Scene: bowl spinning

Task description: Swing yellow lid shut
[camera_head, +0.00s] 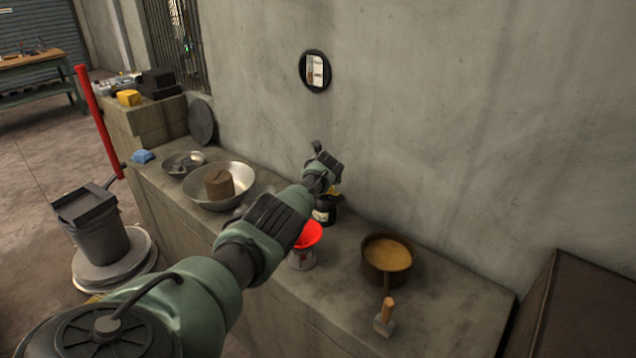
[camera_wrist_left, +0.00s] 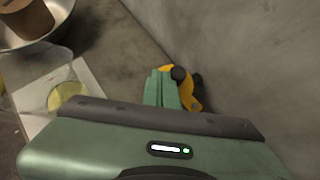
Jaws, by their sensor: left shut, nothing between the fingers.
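The yellow lid (camera_head: 335,191) shows as a small patch at the top of a dark jar (camera_head: 326,214) with a pale label, beyond my left arm on the ledge. In the left wrist view the yellow lid (camera_wrist_left: 192,94) has a dark round knob and sits just right of my fingers, partly covered by them and by the gripper body. I cannot tell its exact tilt or whether the fingers touch it. My left gripper (camera_wrist_left: 162,74) is shut and empty; in the head view its wrist is above the jar. My right gripper is in neither view.
A red funnel (camera_head: 309,234) stands near the jar. A brown pot (camera_head: 386,276) and a wooden-handled tool (camera_head: 384,319) are to the right. A metal bowl (camera_head: 240,175) with a brown block is to the left. The concrete wall (camera_head: 430,110) rises close behind the ledge.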

